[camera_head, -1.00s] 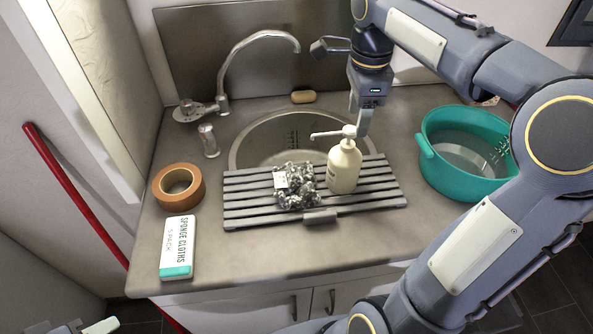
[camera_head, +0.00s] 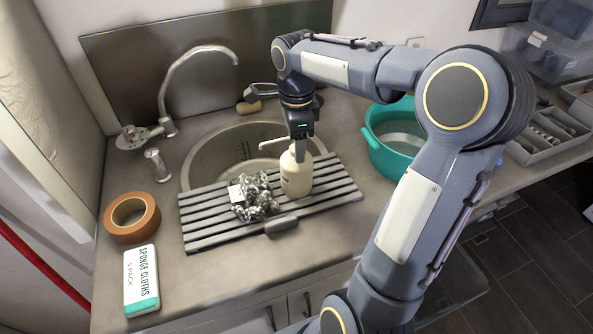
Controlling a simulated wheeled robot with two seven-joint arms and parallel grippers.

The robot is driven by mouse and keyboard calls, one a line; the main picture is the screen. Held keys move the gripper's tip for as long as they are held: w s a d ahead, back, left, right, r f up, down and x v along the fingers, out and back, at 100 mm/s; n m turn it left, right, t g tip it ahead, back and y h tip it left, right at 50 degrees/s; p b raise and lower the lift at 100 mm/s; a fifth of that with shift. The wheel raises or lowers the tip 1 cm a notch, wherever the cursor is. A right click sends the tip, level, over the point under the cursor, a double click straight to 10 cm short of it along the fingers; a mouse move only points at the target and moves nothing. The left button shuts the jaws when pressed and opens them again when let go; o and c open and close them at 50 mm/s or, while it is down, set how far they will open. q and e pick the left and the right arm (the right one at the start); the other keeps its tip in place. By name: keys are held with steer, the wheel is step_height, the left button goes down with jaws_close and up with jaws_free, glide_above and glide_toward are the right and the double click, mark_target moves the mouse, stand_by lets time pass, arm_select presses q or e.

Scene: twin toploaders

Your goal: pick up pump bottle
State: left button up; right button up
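The cream pump bottle (camera_head: 296,178) stands upright on the grey slatted drainer over the sink's front edge. Its spout points left. My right gripper (camera_head: 300,152) points down at the bottle's top, over the pump head and neck. The fingers overlap the pump in this view, so I cannot tell whether they are open or closed on it. My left gripper is not in view.
A crumpled silvery scourer bundle (camera_head: 253,198) lies on the drainer (camera_head: 205,215) just left of the bottle. A teal basin (camera_head: 385,155) stands to the right. The tap (camera_head: 170,90), brown tape roll (camera_head: 131,218) and sponge cloths pack (camera_head: 141,280) are left.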

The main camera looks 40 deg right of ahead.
jaws_close()
steer(key=shift+r, duration=0.2)
stand_by(0.4)
